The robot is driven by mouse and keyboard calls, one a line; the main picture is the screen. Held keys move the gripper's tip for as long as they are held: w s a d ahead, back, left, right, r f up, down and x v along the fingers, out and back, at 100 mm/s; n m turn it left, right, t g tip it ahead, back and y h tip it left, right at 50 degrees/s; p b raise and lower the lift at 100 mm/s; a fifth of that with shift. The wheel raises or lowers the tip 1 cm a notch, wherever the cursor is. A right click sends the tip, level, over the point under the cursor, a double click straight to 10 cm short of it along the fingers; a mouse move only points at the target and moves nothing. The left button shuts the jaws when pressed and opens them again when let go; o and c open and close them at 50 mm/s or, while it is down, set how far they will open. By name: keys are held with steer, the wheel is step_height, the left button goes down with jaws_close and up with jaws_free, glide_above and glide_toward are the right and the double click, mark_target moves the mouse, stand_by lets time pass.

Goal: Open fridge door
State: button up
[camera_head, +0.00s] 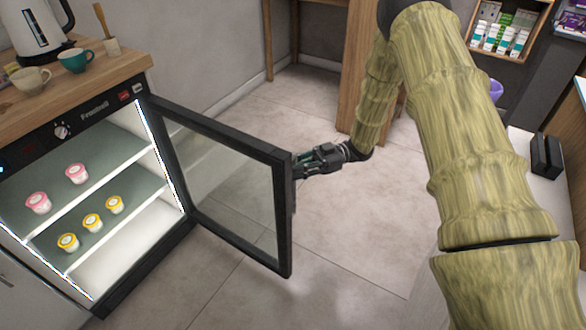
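The fridge (85,112) stands at the left under a wooden counter, with its lit inside in view. Its door (225,185), a glass pane in a dark frame, is swung wide open toward the middle of the floor. My gripper (299,167) is at the free edge of the door, near the upper corner. Its fingers reach the door's edge, where a handle partly shows on the far side. The fingertips are small and partly hidden, so I cannot tell whether they are closed on the handle. My arm comes in from the right.
Several small cups (77,173) stand on the fridge shelves. The tiled floor (340,240) around the door is clear. A counter with a black holder (547,156) is at the right.

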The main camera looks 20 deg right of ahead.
steer(key=shift+o, duration=1)
steer(key=shift+d, duration=0.1)
steer(key=w+d, duration=0.1)
steer(key=d, duration=1)
steer(key=shift+w+d, duration=0.3)
steer(key=shift+w, duration=0.1)
